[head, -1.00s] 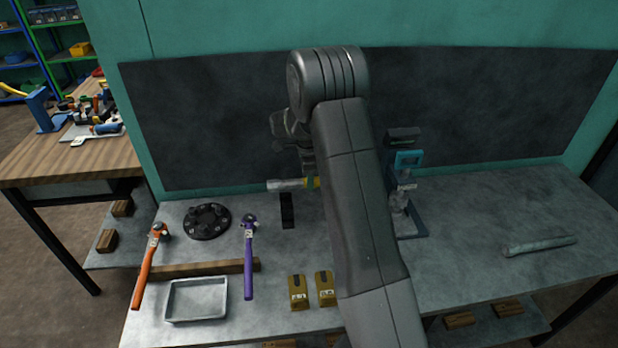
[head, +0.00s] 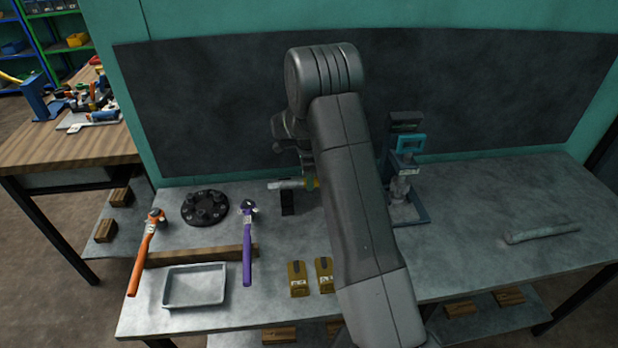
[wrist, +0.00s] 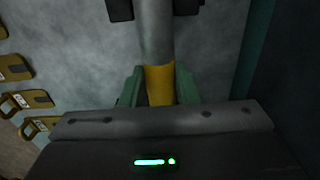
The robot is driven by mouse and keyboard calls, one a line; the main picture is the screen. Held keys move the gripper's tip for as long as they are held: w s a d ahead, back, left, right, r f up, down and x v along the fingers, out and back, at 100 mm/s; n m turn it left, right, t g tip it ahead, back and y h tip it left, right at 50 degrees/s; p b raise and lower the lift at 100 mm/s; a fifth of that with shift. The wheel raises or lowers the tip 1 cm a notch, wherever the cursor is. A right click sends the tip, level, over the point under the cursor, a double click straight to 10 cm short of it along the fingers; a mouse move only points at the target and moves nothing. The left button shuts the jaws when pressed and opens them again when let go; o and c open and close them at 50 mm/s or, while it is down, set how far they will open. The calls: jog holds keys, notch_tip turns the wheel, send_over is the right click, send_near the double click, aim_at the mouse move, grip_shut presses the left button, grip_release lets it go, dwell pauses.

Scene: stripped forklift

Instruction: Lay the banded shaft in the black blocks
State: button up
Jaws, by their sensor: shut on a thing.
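The banded shaft (head: 284,184) is a pale grey rod with a yellow band. It lies level, its grey end pointing left in the head view. My gripper (wrist: 160,82) is shut on it at the yellow band, and the grey shaft (wrist: 156,35) runs up and away in the wrist view. A black block (head: 287,205) stands on the bench under the left part of the shaft. Black block parts (wrist: 120,9) show on both sides of the shaft in the wrist view. I cannot tell whether shaft and block touch. My arm hides the shaft's right end and any other block.
Left on the bench are a black flanged disc (head: 205,207), an orange hammer (head: 144,255), a purple hammer (head: 247,250), a wooden bar (head: 195,256) and a grey tray (head: 166,290). Yellow pieces (head: 298,279) lie in front. A teal-framed device (head: 410,144) stands right of my arm.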

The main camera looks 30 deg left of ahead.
dwell(0.6)
jog(key=o, duration=1.2)
jog(key=shift+c, duration=0.2)
jog(key=shift+s+f, duration=0.1)
jog(key=shift+f, duration=0.05)
notch_tip(320, 180, up, 14)
jog(key=b, duration=0.2)
jog(key=shift+a, duration=0.1)
notch_tip(320, 180, down, 14)
jog(key=shift+r+p, duration=0.2)
jog(key=shift+p, duration=0.8)
